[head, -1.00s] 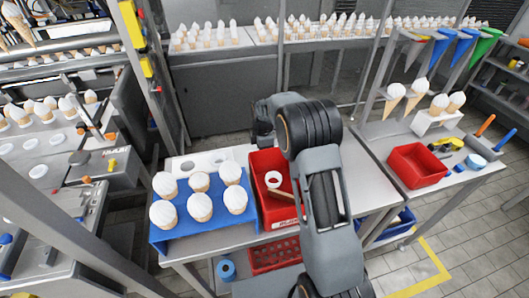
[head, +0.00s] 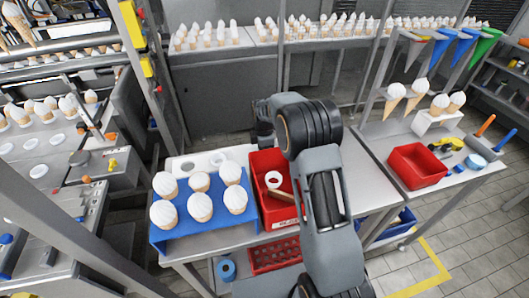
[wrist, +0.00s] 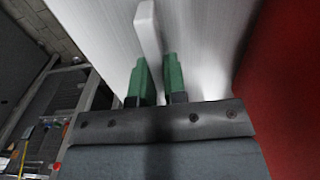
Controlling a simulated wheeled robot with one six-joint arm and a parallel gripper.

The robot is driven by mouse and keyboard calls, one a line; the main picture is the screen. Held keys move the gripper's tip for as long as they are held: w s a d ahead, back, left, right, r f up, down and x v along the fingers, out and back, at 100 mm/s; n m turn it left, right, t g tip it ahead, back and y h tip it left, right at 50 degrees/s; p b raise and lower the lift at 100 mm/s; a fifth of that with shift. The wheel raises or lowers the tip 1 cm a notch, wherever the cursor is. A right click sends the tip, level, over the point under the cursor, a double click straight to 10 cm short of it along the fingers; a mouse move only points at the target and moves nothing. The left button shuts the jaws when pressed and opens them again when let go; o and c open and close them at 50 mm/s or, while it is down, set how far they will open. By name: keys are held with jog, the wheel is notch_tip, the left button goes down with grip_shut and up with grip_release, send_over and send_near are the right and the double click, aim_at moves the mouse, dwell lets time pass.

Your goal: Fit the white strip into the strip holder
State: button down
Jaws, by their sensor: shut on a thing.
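In the wrist view, my gripper (wrist: 160,78) has green fingers shut on a white strip (wrist: 147,28). The strip sticks out past the fingertips, toward the top of the picture, over a pale brushed-metal surface. I cannot tell whether the strip touches that surface. In the head view my own arm hides the gripper and the strip. I cannot make out the strip holder for sure in either view.
A red bin (head: 262,167) with a white ring (head: 273,179) stands left of my arm; a red surface fills the wrist view's right side. A blue stand (head: 205,232) holds several white-topped cones. Bare metal table (head: 372,180) lies right of my arm. Another red bin (head: 418,165) stands farther right.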

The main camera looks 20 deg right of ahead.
jog(key=shift+r, duration=0.2)
jog(key=shift+r+p, duration=1.8)
jog(key=shift+r, duration=0.8)
